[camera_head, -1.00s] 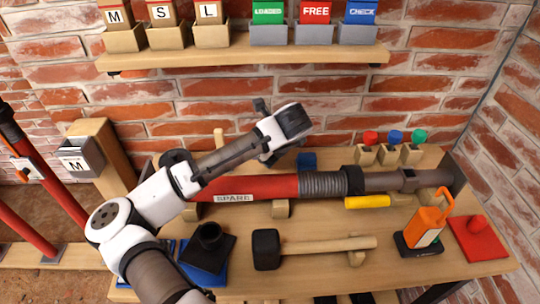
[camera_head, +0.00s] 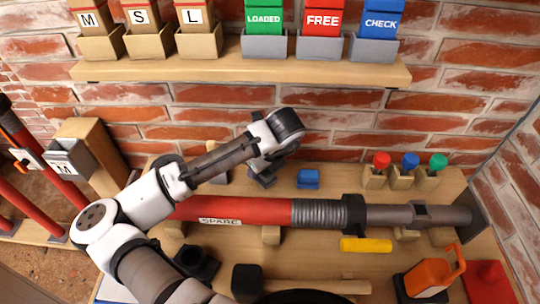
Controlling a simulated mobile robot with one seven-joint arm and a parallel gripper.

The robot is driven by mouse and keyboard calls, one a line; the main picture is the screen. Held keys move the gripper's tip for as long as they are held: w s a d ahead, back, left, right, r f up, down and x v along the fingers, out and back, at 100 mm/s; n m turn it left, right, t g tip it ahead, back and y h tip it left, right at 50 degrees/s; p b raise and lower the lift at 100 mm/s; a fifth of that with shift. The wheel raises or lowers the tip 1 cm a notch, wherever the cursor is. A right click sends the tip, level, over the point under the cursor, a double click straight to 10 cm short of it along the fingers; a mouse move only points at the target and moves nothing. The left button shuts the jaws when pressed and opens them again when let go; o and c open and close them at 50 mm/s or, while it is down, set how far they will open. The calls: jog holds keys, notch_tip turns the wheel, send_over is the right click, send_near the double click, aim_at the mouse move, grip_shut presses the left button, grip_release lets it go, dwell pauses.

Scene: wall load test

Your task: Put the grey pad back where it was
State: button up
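A dark grey, nearly black square pad with a round raised knob (camera_head: 196,262) lies on the bench at the lower left, partly hidden by my arm. I cannot tell for sure that it is the task's grey pad. My gripper (camera_head: 262,181) hangs below the wrist above the back of the bench, left of a small blue block (camera_head: 308,179) and apart from the dark pad. Its fingers are small and dark here, so I cannot tell whether they are open or hold anything.
A red tube marked SPARE (camera_head: 250,211) lies across the bench. A mallet (camera_head: 318,285), a yellow piece (camera_head: 366,245), an orange-handled tool (camera_head: 430,275) and a red pad (camera_head: 488,283) lie in front. A shelf (camera_head: 240,72) with labelled blocks is above.

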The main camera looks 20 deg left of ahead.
aim_at(268, 174)
jog(key=shift+s+d+f, duration=0.1)
jog(key=shift+s+f, duration=0.1)
jog(key=shift+f, duration=0.05)
jog(key=shift+f, duration=0.2)
jog(key=o, duration=0.9)
jog(key=shift+r, duration=0.15)
jog(key=shift+b+v, duration=0.7)
jog(key=shift+v, duration=3.1)
